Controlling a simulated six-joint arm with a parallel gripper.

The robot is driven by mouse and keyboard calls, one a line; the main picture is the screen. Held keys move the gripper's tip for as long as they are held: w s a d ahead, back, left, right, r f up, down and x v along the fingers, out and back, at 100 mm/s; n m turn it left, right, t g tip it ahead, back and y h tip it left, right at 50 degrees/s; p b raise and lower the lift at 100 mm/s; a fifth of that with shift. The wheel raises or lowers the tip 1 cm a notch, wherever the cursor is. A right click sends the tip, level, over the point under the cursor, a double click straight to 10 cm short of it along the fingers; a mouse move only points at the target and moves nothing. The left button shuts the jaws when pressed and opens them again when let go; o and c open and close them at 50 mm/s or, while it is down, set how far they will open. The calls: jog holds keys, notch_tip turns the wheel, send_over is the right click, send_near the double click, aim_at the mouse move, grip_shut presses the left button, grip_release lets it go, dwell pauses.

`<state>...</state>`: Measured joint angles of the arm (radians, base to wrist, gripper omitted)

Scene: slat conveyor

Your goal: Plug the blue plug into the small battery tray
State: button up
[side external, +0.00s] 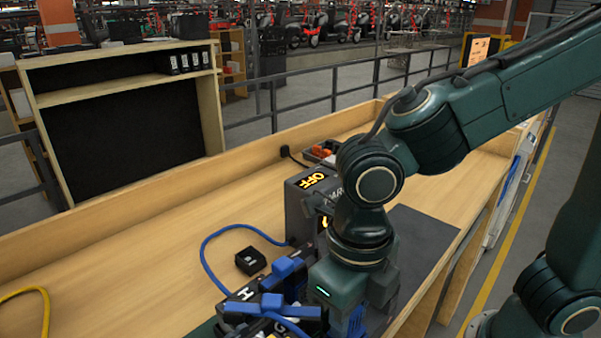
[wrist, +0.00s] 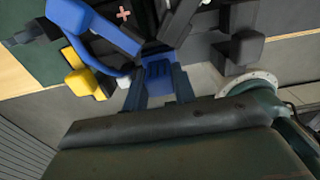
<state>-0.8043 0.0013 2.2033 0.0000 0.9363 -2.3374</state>
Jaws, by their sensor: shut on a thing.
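My gripper (wrist: 160,84) is shut on the blue plug (wrist: 158,70), which sits between its two dark blue fingers in the wrist view. In the side view my gripper's body is low in the middle, beside dark battery units (side external: 245,294) with blue tops and white letters. The fingertips and plug are not clear there. In the wrist view a blue block (wrist: 92,22) and dark parts lie just ahead of the plug. I cannot tell which part is the small battery tray or whether the plug touches it.
A grey charger box (side external: 300,208) reading OFF stands behind my gripper. A blue cable (side external: 207,250) loops from it across the bench. A small black box (side external: 250,260) lies near the cable. A yellow cable (side external: 35,291) lies at left. The bench's left middle (side external: 130,265) is clear.

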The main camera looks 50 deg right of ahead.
jog(key=shift+f, duration=0.15)
jog(key=o, duration=1.1)
jog(key=shift+c, duration=0.2)
notch_tip(320, 180, up, 14)
jog(key=shift+f, duration=0.15)
jog(key=s+d+f+m+t, duration=0.1)
jog(key=d+f+m+t, duration=0.1)
jog(key=d+m, duration=0.8)
jog(key=s+d+f+m+t, duration=0.1)
jog(key=d+f+m+t, duration=0.2)
jog(key=d+m, duration=0.8)
jog(key=m, duration=1.5)
jog(key=shift+s+d+f+t, duration=0.2)
jog(key=shift+s+d+t, duration=0.1)
jog(key=shift+s, duration=0.1)
